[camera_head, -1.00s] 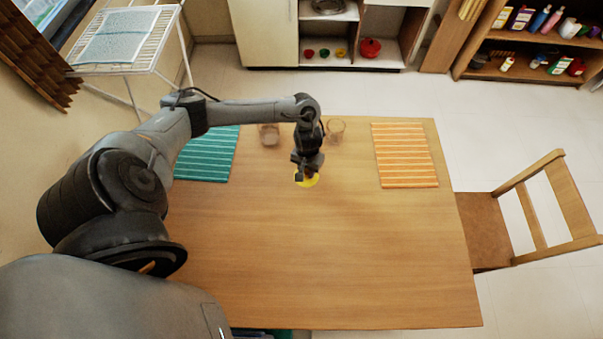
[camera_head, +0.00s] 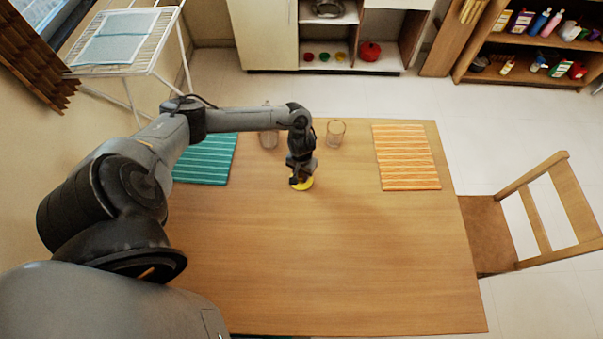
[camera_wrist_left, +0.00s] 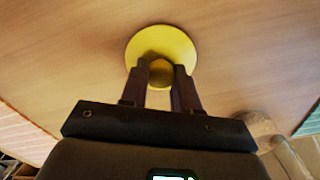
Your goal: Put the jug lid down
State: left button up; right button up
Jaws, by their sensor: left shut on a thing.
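The jug lid is a yellow disc with a round knob; it shows in the head view (camera_head: 303,184) at the middle of the table's back half, partly hidden by my gripper. It also shows in the left wrist view (camera_wrist_left: 150,42). My left gripper (camera_head: 299,178) points down over the lid. In the left wrist view its two fingers (camera_wrist_left: 161,78) are shut on the lid's knob. The lid is close to the wooden table (camera_head: 330,260); I cannot tell whether it touches the top. My right gripper is not in view.
Two clear glasses stand near the back edge, one left (camera_head: 268,140) and one right (camera_head: 336,133) of my wrist. A teal striped mat (camera_head: 205,160) lies left, an orange striped mat (camera_head: 406,158) right. A chair (camera_head: 540,220) stands at the right side. The table's front half is clear.

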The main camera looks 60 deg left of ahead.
pick_arm(q)
jog(key=shift+f, duration=0.15)
jog(key=o, duration=1)
jog(key=shift+o, duration=0.2)
